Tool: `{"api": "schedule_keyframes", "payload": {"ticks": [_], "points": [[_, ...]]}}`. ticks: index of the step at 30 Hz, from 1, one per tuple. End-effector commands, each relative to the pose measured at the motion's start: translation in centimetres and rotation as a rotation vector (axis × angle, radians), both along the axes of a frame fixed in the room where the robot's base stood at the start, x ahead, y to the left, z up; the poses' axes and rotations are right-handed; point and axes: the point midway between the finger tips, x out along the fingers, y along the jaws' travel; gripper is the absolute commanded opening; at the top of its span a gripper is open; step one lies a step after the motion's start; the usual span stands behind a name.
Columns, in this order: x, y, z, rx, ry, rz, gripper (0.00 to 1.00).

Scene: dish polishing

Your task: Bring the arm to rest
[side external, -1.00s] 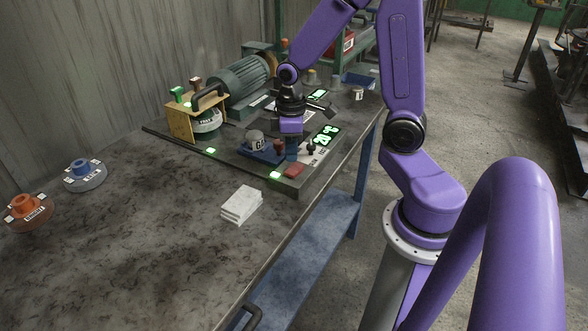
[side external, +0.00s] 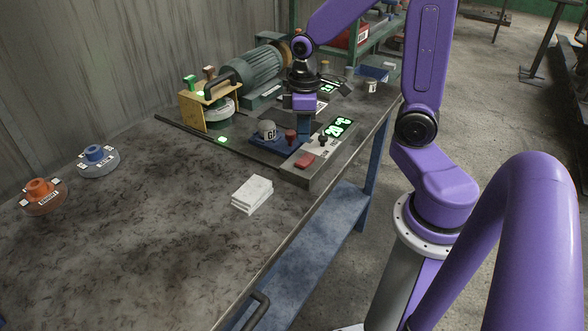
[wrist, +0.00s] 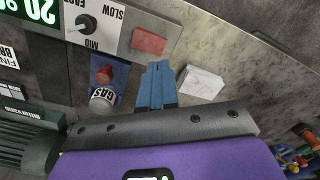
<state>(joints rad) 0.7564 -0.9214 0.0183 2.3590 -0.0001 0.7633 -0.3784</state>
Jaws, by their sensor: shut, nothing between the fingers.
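My gripper (side external: 304,134) hangs from the purple arm above the control panel, fingers pointing down. In the wrist view its two blue fingers (wrist: 157,85) are together and nothing shows between them. A blue base with a grey GAS cap (side external: 267,129) and a red knob (side external: 291,137) sits beside the fingers in the side view. The fingers look clear of these parts, though the exact height is hard to tell.
A red block (side external: 305,160) lies on the panel edge. A white folded stack (side external: 252,194) lies on the bench. A green motor (side external: 249,75) and yellow-framed unit (side external: 201,106) stand behind. Orange (side external: 41,195) and blue (side external: 97,159) round pieces sit left. The front bench is clear.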

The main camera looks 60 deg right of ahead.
Motion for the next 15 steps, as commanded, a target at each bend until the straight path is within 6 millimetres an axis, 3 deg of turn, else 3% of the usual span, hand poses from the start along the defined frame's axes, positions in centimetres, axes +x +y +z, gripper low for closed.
{"api": "schedule_keyframes", "payload": {"ticks": [5, 15], "points": [[-2.2, 3.3, 0.8, 0.002, -0.008, 0.104, 0.00], [-9.2, 8.7, 2.4, 0.012, -0.016, 0.337, 0.00]]}}
